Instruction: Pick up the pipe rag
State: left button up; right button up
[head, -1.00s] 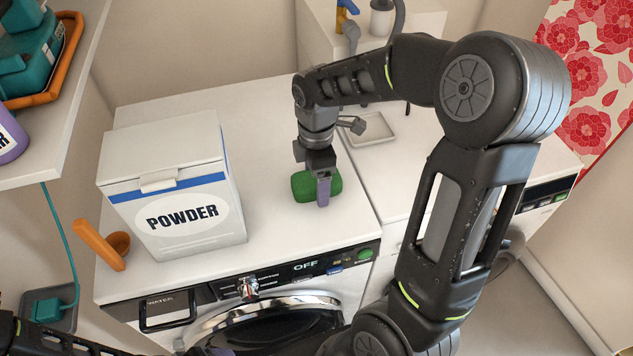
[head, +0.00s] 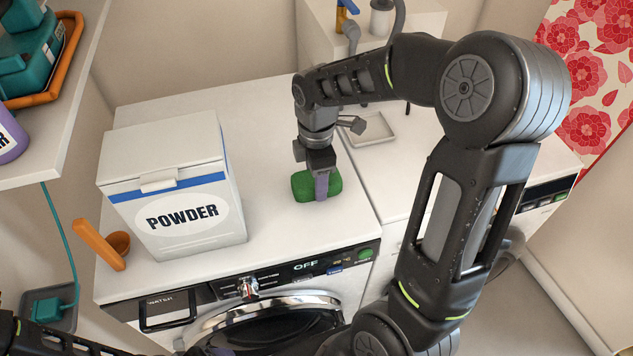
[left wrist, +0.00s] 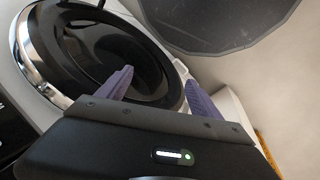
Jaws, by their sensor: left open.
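A green, rounded, soft-looking item (head: 301,184) lies on the white washer top; I cannot tell for sure that it is the pipe rag. No other rag-like thing shows. My right gripper (head: 321,188) points down at the green item, with one purple finger in front of it. The other finger is hidden, so I cannot tell whether the jaws grip it. The item appears to rest on the washer. My left gripper (left wrist: 158,85) is open and empty in the left wrist view, near the round washer door (left wrist: 120,60).
A white POWDER box (head: 178,190) stands left of the green item, with an orange scoop (head: 105,246) beside it. A pale tray (head: 374,130) lies behind my right arm. A shelf (head: 75,130) juts in at the left. The washer top behind the box is clear.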

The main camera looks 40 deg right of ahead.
jog(key=shift+c, duration=0.8)
notch_tip(320, 180, up, 10)
jog(key=shift+r, duration=0.1)
jog(key=shift+d, duration=0.1)
dwell(1.3)
